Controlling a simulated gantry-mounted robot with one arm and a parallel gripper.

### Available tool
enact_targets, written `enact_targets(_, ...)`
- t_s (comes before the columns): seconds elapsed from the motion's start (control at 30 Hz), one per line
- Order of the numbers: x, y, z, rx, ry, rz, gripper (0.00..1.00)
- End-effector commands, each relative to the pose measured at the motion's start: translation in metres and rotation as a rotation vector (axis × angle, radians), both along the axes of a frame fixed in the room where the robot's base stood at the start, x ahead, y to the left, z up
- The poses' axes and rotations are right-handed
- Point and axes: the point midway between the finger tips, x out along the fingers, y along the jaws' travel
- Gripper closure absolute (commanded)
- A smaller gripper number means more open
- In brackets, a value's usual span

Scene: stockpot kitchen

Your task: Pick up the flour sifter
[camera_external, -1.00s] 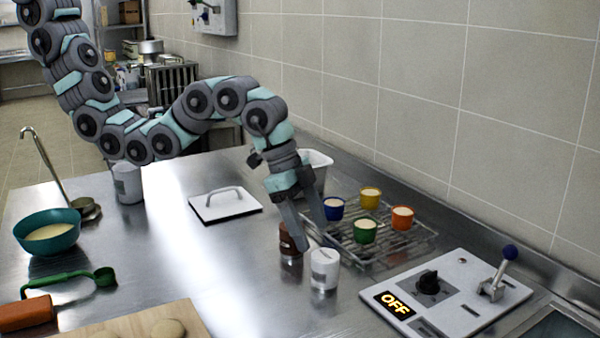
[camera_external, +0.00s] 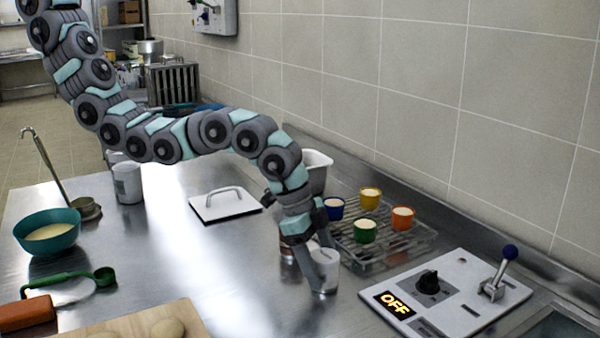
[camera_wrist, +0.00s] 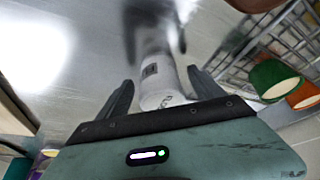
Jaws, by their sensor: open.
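A small white cylinder with a dark label, which I take to be the flour sifter (camera_external: 325,279), stands upright on the steel counter. In the wrist view the white sifter (camera_wrist: 158,80) lies between my two fingers, with a gap on each side. My gripper (camera_external: 318,266) is open and low over the counter, its fingers beside the sifter; it also shows in the wrist view (camera_wrist: 162,88). The fingers partly hide the sifter in the external view. I cannot tell whether a finger touches it.
A brown shaker (camera_external: 290,246) stands close behind my gripper, partly hidden. A wire rack (camera_external: 385,250) with several coloured cups is at the right. A control panel (camera_external: 455,292) reading OFF lies front right. The counter left of my gripper is clear up to a white lid (camera_external: 225,207).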

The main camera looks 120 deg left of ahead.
Motion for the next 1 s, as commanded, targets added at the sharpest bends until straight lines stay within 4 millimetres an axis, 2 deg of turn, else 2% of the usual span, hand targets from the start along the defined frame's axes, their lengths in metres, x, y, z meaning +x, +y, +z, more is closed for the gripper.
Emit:
enact_targets(0.2, 0.006, 0.001, -0.017, -0.001, 0.002, 0.001, 0.23)
enact_targets(0.43, 0.007, 0.001, -0.017, 0.000, -0.002, 0.000, 0.23)
enact_targets(1.0, 0.007, 0.001, -0.016, 0.001, -0.002, 0.000, 0.70)
